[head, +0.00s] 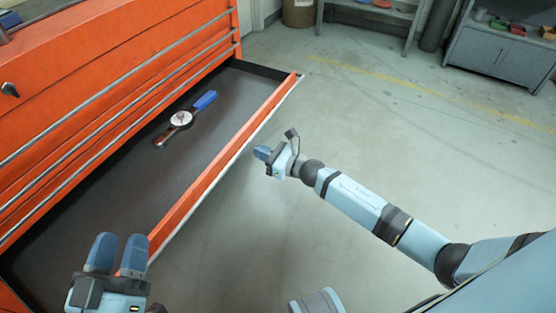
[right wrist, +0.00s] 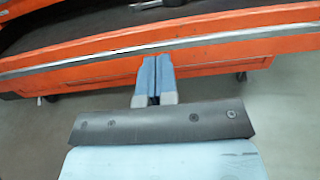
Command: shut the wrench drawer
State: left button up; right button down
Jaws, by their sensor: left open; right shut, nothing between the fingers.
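The wrench drawer (head: 222,160) stands pulled out of the orange cabinet. A wrench (head: 181,119) with a round dial and blue handle lies on its dark floor. My right gripper (head: 261,153) is shut and empty, outside the drawer front near its middle. In the right wrist view its fingers (right wrist: 156,60) point at the orange drawer front (right wrist: 230,45), just under the silver rail; I cannot tell whether they touch. My left gripper (head: 119,240) is open and empty at the drawer's near end, its fingers overlapping the near end of the front in view.
The orange cabinet (head: 110,50) has other drawers with silver rails, flush above the open one. The grey floor (head: 340,110) right of the drawer is clear apart from my right arm. A grey bench (head: 500,50) and a brown bin (head: 298,12) stand far back.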

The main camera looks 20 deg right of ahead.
aim_at(246, 146)
jog(key=x, duration=0.2)
jog(key=shift+w+a, duration=0.2)
jog(key=shift+w, duration=0.15)
jog(key=shift+a, duration=0.15)
